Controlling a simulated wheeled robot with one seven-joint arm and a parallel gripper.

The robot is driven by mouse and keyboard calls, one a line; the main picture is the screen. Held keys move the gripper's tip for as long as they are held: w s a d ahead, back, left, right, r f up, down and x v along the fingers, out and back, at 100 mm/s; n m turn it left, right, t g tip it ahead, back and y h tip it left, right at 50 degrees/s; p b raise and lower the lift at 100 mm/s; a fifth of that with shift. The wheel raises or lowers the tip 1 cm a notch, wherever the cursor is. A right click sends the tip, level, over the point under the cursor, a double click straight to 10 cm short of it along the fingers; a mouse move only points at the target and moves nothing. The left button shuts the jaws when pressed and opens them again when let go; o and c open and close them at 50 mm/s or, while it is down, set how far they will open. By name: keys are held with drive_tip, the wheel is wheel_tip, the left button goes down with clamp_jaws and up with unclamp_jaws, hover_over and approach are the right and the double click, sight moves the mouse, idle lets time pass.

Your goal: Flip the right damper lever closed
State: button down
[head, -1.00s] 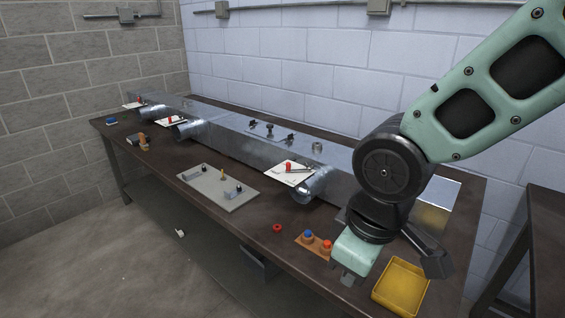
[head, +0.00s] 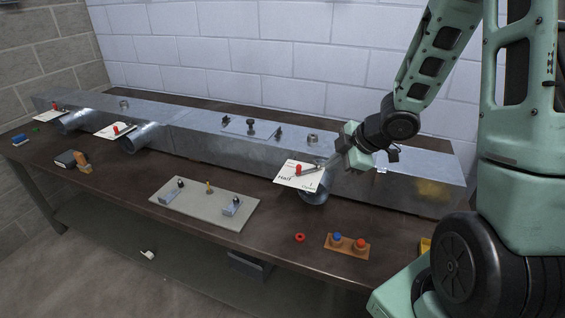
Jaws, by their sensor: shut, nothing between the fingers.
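The right damper is a white plate (head: 290,181) with dark lettering, set on a round metal duct stub (head: 315,192) at the front of the long duct. Its lever has a red knob (head: 299,168) standing up over the plate; the lever bar is small and partly hard to tell from my fingers. My gripper (head: 323,163) is shut and empty, with its fingertips just right of the red knob, at about the plate's right edge. I cannot tell whether the fingertips touch the lever.
Two more plates with red knobs, a middle one (head: 116,130) and a far left one (head: 53,112), sit along the duct (head: 210,128).

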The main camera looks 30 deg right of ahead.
drive_tip(key=shift+w, duration=0.1)
idle(0.3)
drive_tip(key=b+x, duration=0.2)
drive_tip(key=x, duration=0.8)
drive_tip(key=shift+w+a+f+b, duration=0.15)
drive_tip(key=shift+f+b, duration=0.1)
drive_tip(key=shift+b, duration=0.15)
drive_tip(key=shift+w+d+r+p, duration=0.25)
drive_tip(key=shift+w+p, duration=0.25)
drive_tip(key=shift+w, duration=0.1)
drive_tip(key=shift+w+d+r+p, duration=0.25)
drive_tip(key=shift+w+p, duration=0.2)
drive_tip(key=shift+w, duration=0.15)
drive_tip(key=shift+w+d+f, duration=0.15)
drive_tip(key=shift+w, duration=0.5)
